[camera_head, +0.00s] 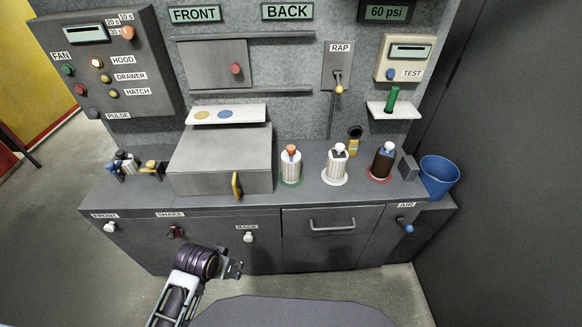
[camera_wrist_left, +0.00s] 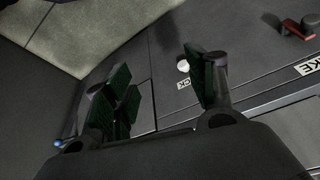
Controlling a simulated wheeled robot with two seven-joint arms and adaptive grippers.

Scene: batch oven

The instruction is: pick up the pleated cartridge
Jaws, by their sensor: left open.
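Two white ribbed, pleated-looking cylinders stand upright on the counter: one with an orange top (camera_head: 291,167) on a green ring, and one with a white and black top (camera_head: 336,166) on a white ring. A dark brown cylinder with a white top (camera_head: 382,163) stands on a red ring to their right. My left gripper (camera_head: 236,265) is in front of and below the counter, apart from all three. It is open and empty in the left wrist view (camera_wrist_left: 157,88), with the cabinet front beyond it. My right gripper is not in view.
A grey metal box (camera_head: 220,165) with a yellow handle stands left of the cylinders. A blue bin (camera_head: 440,176) is at the right end. A drawer handle (camera_head: 332,224) and knobs sit on the cabinet front. A green cylinder (camera_head: 392,99) stands on a small shelf.

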